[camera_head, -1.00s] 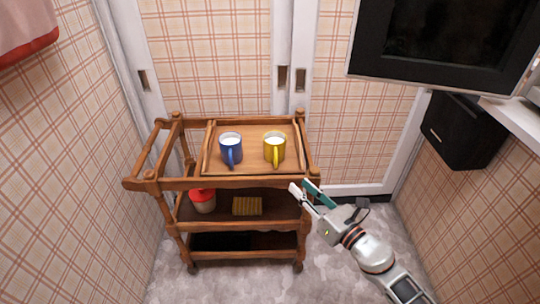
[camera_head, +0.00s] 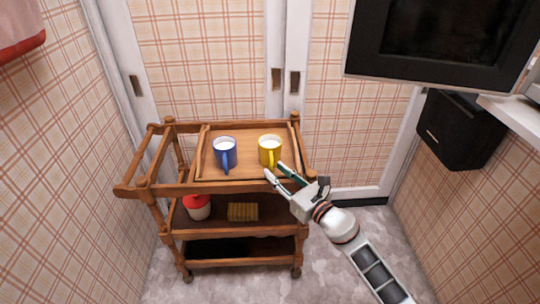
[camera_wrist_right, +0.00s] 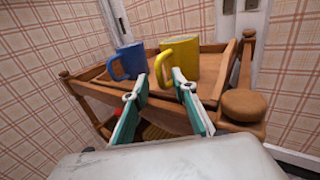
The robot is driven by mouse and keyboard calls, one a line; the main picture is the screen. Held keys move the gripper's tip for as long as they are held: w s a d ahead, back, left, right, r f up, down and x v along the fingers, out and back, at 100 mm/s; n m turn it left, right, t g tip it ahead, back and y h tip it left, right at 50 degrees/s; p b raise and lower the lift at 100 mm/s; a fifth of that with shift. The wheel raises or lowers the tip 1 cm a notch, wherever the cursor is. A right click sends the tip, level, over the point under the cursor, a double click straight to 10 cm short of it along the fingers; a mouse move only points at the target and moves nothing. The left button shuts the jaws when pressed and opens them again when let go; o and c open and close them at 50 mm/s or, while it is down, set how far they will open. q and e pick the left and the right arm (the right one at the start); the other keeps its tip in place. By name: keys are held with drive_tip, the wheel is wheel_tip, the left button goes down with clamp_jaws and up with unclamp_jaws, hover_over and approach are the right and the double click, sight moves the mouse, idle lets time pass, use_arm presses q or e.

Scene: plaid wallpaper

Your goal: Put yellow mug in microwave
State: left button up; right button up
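The yellow mug (camera_head: 270,149) stands upright on the wooden tray on top of the cart, right of the blue mug (camera_head: 225,152). Its handle faces the front. My right gripper (camera_head: 276,172) is open and empty, just in front of the yellow mug. In the right wrist view, the yellow mug (camera_wrist_right: 183,57) and its handle appear just beyond the fingers (camera_wrist_right: 158,84), with the handle near the gap between them. The blue mug (camera_wrist_right: 130,61) stands to the left there. I cannot tell whether a fingertip touches the mug. No microwave can be made out with certainty. My left gripper is not in view.
The wooden cart (camera_head: 160,187) has raised rails and a rimmed tray. Its middle shelf holds a red-lidded jar (camera_head: 197,207) and a yellowish block (camera_head: 242,212). A dark-fronted unit (camera_head: 440,40) hangs at upper right, with a black box (camera_head: 460,130) below it.

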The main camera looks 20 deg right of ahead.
drive_tip(key=shift+x, duration=1.15)
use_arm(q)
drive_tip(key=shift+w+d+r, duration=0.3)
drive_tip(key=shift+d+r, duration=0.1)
use_arm(e)
drive_tip(key=shift+w+a, duration=0.1)
drive_tip(key=shift+w, duration=0.2)
drive_tip(key=shift+c, duration=0.4)
clamp_jaws()
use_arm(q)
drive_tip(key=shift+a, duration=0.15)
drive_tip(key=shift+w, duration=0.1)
use_arm(e)
drive_tip(key=shift+r, duration=0.1)
